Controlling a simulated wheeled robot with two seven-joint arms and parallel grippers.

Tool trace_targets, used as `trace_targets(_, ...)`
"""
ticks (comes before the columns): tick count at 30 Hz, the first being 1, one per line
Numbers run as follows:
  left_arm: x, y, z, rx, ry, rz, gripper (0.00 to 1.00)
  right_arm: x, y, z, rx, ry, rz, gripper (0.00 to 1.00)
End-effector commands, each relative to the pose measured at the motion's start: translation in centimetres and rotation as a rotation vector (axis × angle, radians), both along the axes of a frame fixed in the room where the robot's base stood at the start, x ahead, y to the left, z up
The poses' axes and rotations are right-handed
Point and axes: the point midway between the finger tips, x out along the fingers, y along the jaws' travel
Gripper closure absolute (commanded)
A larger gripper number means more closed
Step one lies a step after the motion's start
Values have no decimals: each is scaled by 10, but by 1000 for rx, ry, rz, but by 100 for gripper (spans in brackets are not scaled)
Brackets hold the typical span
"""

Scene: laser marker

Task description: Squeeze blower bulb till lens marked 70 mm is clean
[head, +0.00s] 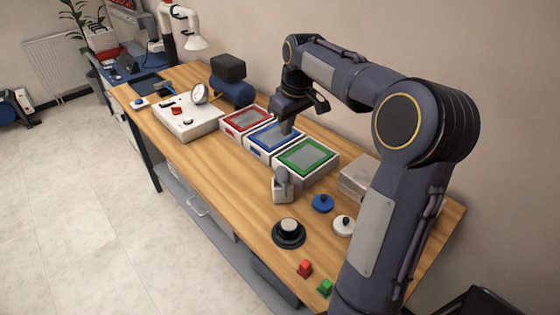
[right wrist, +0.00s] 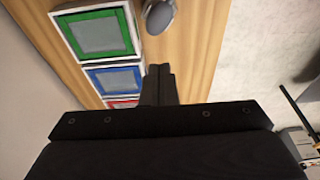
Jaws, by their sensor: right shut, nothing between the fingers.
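My right gripper (head: 286,128) points down over the blue-framed tray in the head view, its fingers shut and empty. In the right wrist view its closed fingertips (right wrist: 159,70) show beside the blue-framed tray. A grey rounded piece in a pale holder (head: 282,184) stands in front of the green-framed tray; it may be the blower bulb, but I cannot be sure. A grey rounded shape (right wrist: 160,15) also shows at the top of the right wrist view. No 70 mm marking is readable, so I cannot tell which thing is that lens. My left gripper is out of view.
Red (head: 246,119), blue (head: 258,150) and green (head: 307,160) framed trays stand in a row. A white instrument (head: 190,120) stands farther off.

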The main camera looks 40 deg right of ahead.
Motion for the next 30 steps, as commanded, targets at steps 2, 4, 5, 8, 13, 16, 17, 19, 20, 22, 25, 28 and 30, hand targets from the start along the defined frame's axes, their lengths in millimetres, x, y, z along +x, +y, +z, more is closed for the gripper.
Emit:
trace_targets(2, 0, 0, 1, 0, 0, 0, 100, 1, 0, -5, 1, 3, 0, 100)
trace_targets(4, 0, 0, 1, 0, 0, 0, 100, 3, 0, -13, 2, 4, 0, 100)
trace_targets(5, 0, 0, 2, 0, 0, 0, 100, 3, 1, -18, 3, 5, 1, 100)
trace_targets(8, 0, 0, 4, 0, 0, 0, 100, 7, 1, -36, 3, 6, 0, 100)
trace_targets(13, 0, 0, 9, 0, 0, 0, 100, 15, 1, -73, 4, 7, 0, 100)
trace_targets(16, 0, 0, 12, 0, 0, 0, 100, 20, 1, -93, 4, 7, 0, 100)
trace_targets(17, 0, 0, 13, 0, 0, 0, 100, 21, 1, -98, 3, 6, 0, 100)
trace_targets(19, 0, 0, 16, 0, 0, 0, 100, 19, 1, -109, 3, 6, -1, 100)
trace_targets(20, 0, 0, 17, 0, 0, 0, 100, 19, 0, -113, 3, 5, -1, 100)
trace_targets(22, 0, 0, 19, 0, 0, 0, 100, 17, 0, -122, 2, 3, -2, 100)
trace_targets(25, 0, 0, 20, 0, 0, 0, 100, 17, 0, -130, 2, 2, -1, 100)
trace_targets(28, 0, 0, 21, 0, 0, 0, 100, 16, -1, -135, 2, 1, -1, 100)
trace_targets(30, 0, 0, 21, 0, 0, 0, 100, 16, -1, -136, 1, 0, -1, 100)
